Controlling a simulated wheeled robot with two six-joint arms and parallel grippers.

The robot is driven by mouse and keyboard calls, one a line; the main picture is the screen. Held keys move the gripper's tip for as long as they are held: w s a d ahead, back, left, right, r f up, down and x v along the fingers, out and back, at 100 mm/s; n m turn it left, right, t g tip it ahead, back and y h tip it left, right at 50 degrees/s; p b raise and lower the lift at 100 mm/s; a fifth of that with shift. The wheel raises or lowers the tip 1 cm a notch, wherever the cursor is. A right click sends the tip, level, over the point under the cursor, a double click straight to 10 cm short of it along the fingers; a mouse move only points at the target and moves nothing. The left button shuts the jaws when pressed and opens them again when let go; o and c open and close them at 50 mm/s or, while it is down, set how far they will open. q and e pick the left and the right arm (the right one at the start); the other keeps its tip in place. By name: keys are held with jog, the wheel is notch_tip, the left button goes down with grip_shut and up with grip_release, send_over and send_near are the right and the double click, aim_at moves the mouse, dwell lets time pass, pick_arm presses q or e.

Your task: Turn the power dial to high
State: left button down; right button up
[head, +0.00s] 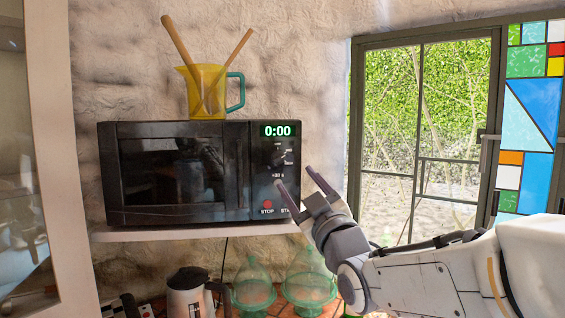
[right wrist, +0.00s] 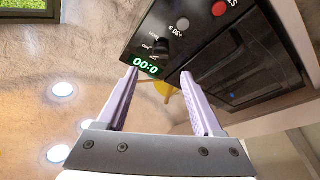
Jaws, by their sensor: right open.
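The black microwave (head: 180,170) sits on a white shelf, its door closed and its green display (head: 277,130) reading 0:00. The dark power dial (head: 279,158) is on the control panel under the display, with small labels around it. It also shows in the right wrist view (right wrist: 161,47), upside down. I cannot read its setting. My right gripper (head: 295,177) is open and empty, in front of the panel's lower right side. In the right wrist view its fingers (right wrist: 160,74) point toward the panel, apart from the dial. My left gripper is not in view.
A yellow jug (head: 206,88) with wooden utensils stands on the microwave. The shelf edge (head: 180,233) runs underneath. A window is to the right.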

aim_at(280, 160)
jog(key=p+x, duration=0.4)
jog(key=x, duration=0.4)
jog(key=shift+w+a+r+p, duration=0.1)
jog(key=shift+w+a+p, duration=0.05)
jog(key=shift+w+p, duration=0.15)
jog(key=shift+w+a, duration=0.15)
jog(key=shift+w, duration=0.2)
